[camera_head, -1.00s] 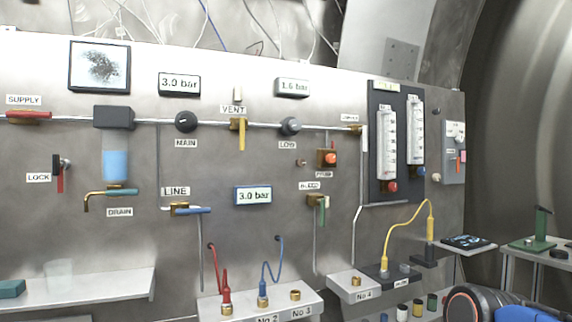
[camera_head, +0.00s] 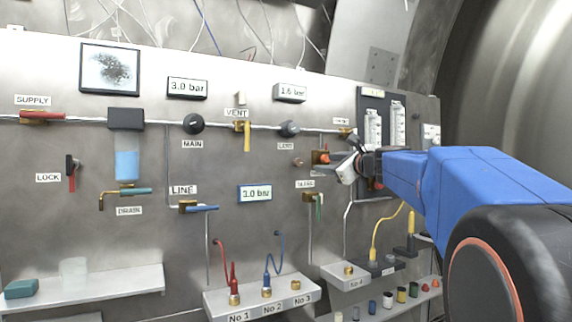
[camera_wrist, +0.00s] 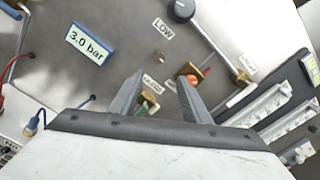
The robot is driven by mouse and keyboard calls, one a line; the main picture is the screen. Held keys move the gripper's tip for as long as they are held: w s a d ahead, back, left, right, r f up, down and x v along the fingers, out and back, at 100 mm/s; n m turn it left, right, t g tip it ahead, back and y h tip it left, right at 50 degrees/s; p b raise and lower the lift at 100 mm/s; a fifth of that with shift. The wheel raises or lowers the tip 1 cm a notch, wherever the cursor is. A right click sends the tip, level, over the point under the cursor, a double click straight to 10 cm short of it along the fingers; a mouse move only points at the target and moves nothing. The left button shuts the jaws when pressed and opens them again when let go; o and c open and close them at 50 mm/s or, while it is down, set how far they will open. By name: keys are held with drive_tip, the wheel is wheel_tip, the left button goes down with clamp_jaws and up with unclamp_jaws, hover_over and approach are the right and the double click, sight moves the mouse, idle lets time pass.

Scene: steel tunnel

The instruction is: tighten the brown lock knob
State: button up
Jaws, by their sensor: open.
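A small brown knob (camera_head: 298,162) sticks out of the steel panel, just left of a brass block with an orange-red part (camera_head: 322,157); I take it for the lock knob. The knob also shows in the wrist view (camera_wrist: 159,56), and the brass block is right of it (camera_wrist: 189,76). My gripper (camera_head: 338,161) is right of the knob in the head view, near the panel. In the wrist view its two fingers (camera_wrist: 160,84) are apart with nothing held, and the knob lies beyond their tips, not touching them.
A brass valve with a green handle (camera_head: 314,200) is below the knob and shows between the fingers in the wrist view. The black LOW knob (camera_head: 289,129) is above. Flow tubes (camera_head: 373,127) stand to the right, partly behind my arm. A shelf with plugs (camera_head: 262,300) is lower down.

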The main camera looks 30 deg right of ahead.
sight(299, 162)
drive_tip(key=w, duration=1.7)
drive_tip(key=shift+w+a, duration=0.1)
drive_tip(key=shift+a, duration=0.25)
drive_tip(key=c, duration=1)
drive_tip(key=shift+c, duration=0.2)
